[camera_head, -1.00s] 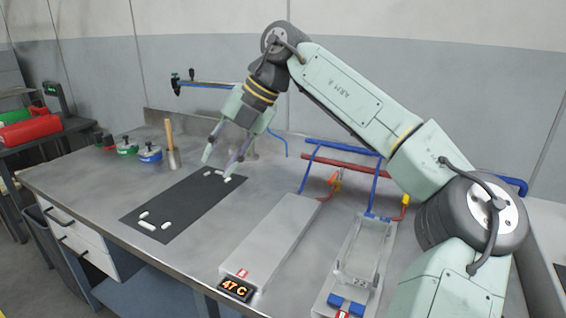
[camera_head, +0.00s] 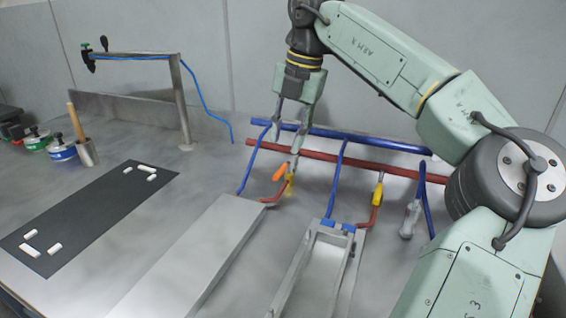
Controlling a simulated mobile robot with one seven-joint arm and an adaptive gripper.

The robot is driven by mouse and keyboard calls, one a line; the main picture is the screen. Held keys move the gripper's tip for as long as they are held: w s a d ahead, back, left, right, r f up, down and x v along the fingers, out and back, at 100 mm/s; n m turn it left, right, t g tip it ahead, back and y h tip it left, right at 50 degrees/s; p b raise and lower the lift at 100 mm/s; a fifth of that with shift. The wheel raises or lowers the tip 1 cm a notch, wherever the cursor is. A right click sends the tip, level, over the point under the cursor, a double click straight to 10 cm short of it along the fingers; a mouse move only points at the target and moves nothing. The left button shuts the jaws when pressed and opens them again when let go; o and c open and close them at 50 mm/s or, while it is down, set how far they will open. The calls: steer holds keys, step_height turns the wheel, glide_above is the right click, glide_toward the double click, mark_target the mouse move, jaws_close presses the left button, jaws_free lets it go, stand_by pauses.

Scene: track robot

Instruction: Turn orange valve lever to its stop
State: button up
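My gripper (camera_head: 286,146) points down just above the lever. Its two fingers are apart with nothing seen between them. The fingertips look close to the lever in the picture, but I cannot tell the depth gap or whether they touch it.
Blue (camera_head: 370,141) and red (camera_head: 335,157) pipes run behind the lever. A second, yellow valve (camera_head: 377,193) stands to its right. The grey block (camera_head: 185,262) and an open metal frame (camera_head: 318,265) lie in front. A black mat (camera_head: 90,215) lies left.

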mark_target(280, 171)
steer(key=f, duration=0.2)
steer(key=a+f, duration=0.1)
steer(key=f, duration=0.4)
steer(key=shift+w+a+f+p, duration=0.2)
steer(key=shift+w+f+p, duration=0.1)
steer(key=shift+w+f, duration=0.1)
jaws_close()
stand_by(0.4)
